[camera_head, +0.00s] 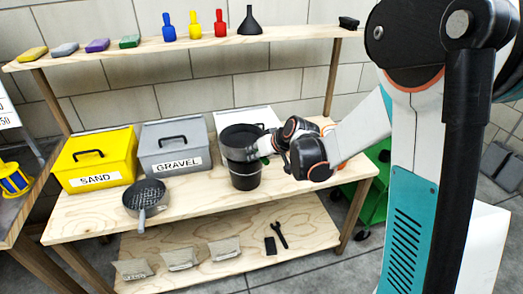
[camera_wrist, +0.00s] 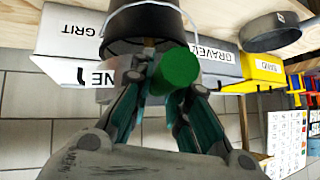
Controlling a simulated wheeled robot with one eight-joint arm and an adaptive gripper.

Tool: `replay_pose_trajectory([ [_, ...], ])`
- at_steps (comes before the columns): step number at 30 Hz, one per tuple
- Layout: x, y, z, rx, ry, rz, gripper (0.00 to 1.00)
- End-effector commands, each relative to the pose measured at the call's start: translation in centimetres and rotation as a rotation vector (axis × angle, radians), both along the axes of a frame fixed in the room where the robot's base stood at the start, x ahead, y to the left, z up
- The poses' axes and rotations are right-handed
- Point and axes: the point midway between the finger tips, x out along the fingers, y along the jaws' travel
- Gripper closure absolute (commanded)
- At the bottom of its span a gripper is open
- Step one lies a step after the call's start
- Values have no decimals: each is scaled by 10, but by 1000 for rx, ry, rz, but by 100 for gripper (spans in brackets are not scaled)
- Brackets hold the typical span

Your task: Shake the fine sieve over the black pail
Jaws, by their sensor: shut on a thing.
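The black pail (camera_head: 244,178) stands on the workbench (camera_head: 205,198), in front of the white bin. The fine sieve (camera_head: 240,137) is a dark round pan directly over the pail's mouth. I cannot tell whether it touches the pail's rim. My gripper (camera_head: 278,146) is at the right of the pail, shut on the sieve's handle. In the wrist view, the green handle (camera_wrist: 180,68) is between the fingers, with the pail (camera_wrist: 140,18) just behind it. What lies in the sieve and the pail is hidden.
A yellow SAND bin (camera_head: 98,150) and a grey GRAVEL bin (camera_head: 177,140) stand left of the pail. A perforated pan (camera_head: 146,192) with a grey handle lies at the front left. An upper shelf (camera_head: 180,45) holds bottles and a funnel. The front middle of the bench is clear.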

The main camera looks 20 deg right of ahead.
Motion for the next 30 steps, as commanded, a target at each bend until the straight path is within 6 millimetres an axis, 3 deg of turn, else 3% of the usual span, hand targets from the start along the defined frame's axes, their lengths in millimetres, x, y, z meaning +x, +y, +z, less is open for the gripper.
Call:
replay_pose_trajectory([
  [5, -5, 20, 0, 0, -1, 4, 100],
  [21, 10, -37, 0, 1, 0, -3, 100],
  [30, 1, -2, 0, 0, -1, 3, 100],
])
